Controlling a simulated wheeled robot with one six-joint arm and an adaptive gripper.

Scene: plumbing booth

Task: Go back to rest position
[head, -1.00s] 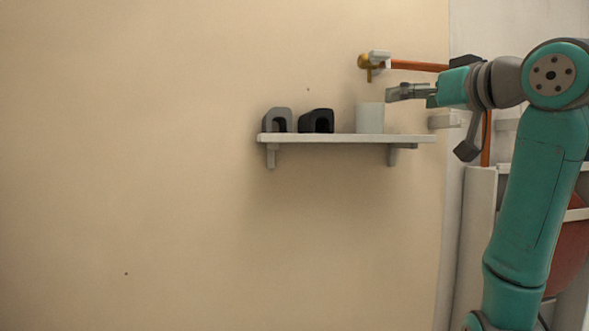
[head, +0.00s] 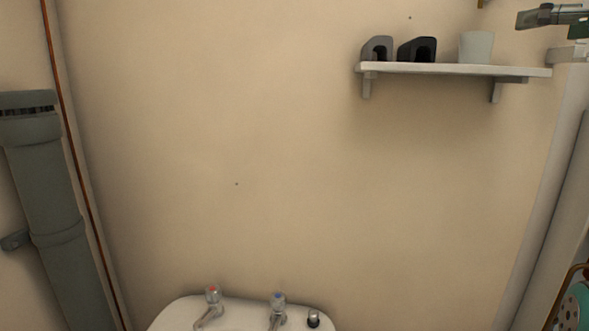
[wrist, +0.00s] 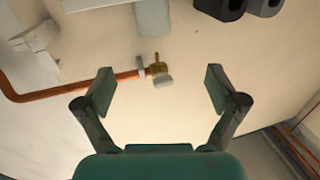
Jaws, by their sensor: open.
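My gripper (wrist: 158,92) is open and empty in the wrist view, its two fingers spread wide. Past the fingers, a brass valve (wrist: 157,68) with a pale handle sits on the end of a copper pipe (wrist: 50,92). In the head view my gripper (head: 540,17) shows only partly at the top right corner, above the right end of the white wall shelf (head: 450,70). Most of my arm is outside the head view.
The shelf holds a grey holder (head: 377,48), a black holder (head: 417,49) and a pale cup (head: 476,47). Below is a white basin (head: 245,310) with a red-marked tap (head: 211,305) and a blue-marked tap (head: 277,308). A grey drainpipe (head: 45,190) stands at left.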

